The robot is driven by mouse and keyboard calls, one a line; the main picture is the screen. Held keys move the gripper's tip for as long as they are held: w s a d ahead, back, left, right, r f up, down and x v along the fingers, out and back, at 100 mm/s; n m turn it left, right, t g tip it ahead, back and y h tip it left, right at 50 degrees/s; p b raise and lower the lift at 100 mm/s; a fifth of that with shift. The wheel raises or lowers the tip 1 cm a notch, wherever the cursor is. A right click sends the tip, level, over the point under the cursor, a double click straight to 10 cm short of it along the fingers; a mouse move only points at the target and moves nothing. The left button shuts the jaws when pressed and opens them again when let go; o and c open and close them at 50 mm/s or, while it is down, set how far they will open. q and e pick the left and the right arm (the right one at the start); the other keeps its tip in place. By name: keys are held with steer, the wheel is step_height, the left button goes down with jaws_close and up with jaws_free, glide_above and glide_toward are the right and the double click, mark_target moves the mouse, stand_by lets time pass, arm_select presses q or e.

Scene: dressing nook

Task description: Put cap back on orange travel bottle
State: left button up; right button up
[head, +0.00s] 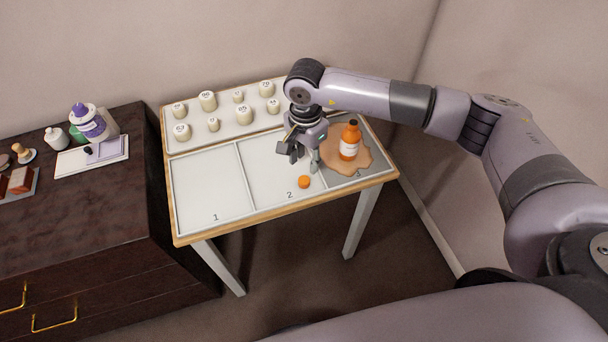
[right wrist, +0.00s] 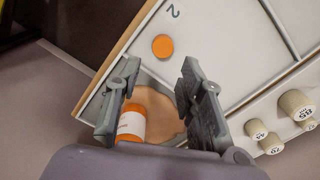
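The orange travel bottle (head: 349,149) with a white label stands upright on a tan, irregular patch (head: 363,162) at the right of the table. Its neck looks dark at the top. The orange cap (head: 304,182) lies apart from it, near the front edge of section 2. My right gripper (head: 303,158) is over section 2, left of the bottle and behind the cap. In the right wrist view its fingers (right wrist: 158,92) are spread and empty. The cap (right wrist: 162,47) shows beyond them, and the bottle (right wrist: 132,121) is partly hidden by the left finger. My left gripper is out of view.
Several cream numbered pegs (head: 244,115) stand on a panel along the table's back. Section 1 (head: 210,185) is bare. A dark dresser (head: 80,210) at left holds a purple-and-white bottle (head: 94,126), a white tray (head: 75,162) and small items. Walls close in behind and right.

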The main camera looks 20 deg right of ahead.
mark_target(304, 180)
steer(key=shift+f, duration=1.4)
steer(key=shift+f+p, duration=0.3)
steer(key=shift+p, duration=0.2)
step_height(304, 180, down, 4)
steer(key=shift+w+a+r+p, duration=0.1)
steer(key=shift+a+r+p, duration=0.05)
steer(key=shift+p, duration=0.55)
steer(key=shift+f, duration=0.4)
steer(key=shift+c, duration=0.5)
steer(key=c, duration=0.4)
